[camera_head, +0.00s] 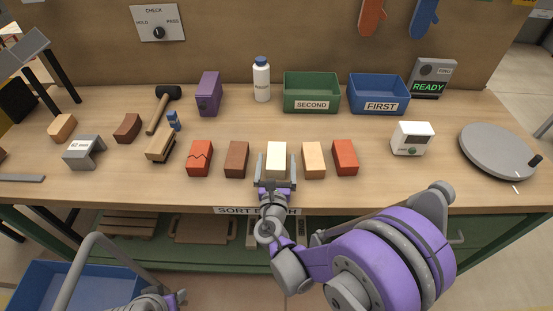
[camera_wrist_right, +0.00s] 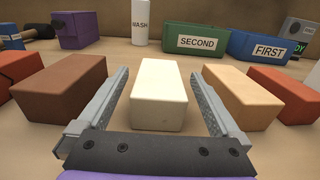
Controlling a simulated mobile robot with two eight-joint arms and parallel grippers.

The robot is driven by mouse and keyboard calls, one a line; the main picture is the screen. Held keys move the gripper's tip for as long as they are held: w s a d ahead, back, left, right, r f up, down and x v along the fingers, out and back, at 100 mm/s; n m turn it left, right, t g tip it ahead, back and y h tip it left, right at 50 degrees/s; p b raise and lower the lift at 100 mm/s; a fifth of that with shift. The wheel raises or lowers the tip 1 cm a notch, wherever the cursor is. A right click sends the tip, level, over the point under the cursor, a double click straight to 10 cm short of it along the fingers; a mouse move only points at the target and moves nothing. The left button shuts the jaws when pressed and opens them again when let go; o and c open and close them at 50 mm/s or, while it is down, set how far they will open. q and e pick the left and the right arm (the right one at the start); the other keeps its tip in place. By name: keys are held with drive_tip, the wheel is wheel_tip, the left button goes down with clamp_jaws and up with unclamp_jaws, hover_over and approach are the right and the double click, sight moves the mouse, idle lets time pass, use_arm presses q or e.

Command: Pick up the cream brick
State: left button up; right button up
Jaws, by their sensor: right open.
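The cream brick (camera_head: 277,158) stands near the front edge of the workbench, in the middle of a row of bricks. It also fills the centre of the right wrist view (camera_wrist_right: 159,95). My right gripper (camera_head: 276,167) is open, with one finger on each side of the cream brick. In the wrist view, narrow gaps show between the fingers and the brick's sides, so it does not look gripped. Part of my left arm shows at the bottom left of the head view, but I cannot make out its gripper.
A brown brick (camera_head: 237,159) and a cracked red brick (camera_head: 200,158) stand to the left. A tan brick (camera_head: 313,160) and a red brick (camera_head: 344,157) stand to the right, close to the fingers. Green (camera_head: 311,88) and blue (camera_head: 378,92) bins stand behind.

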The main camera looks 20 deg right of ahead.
drive_tip(key=x, duration=0.2)
drive_tip(key=shift+w, duration=0.35)
clamp_jaws()
